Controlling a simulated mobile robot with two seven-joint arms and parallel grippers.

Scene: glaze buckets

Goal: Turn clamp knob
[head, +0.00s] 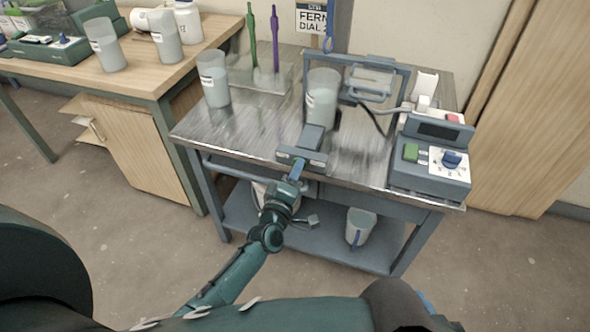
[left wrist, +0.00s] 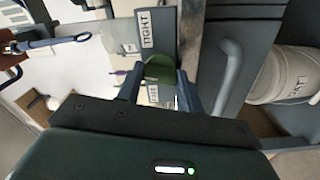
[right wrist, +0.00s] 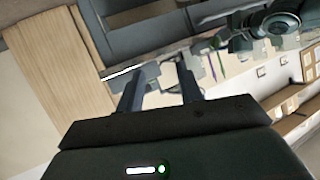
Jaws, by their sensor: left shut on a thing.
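The clamp (head: 303,150) is a blue-grey block at the front edge of the metal-topped bench. My left gripper (head: 297,172) reaches it from the front. In the left wrist view, a green rounded knob (left wrist: 159,70) sits between the fingers of the left gripper (left wrist: 160,82), which is shut on it. A white label (left wrist: 147,28) stands beside the knob; a second label is partly hidden by the fingers. In the head view the knob is hidden by the gripper. My right gripper (right wrist: 158,88) shows only in its own wrist view, open and empty.
On the bench, a labelled beaker (head: 321,98) stands behind the clamp and another beaker (head: 213,80) to the left. A control box (head: 431,160) with a blue dial stands at right. The front-left bench top is clear.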

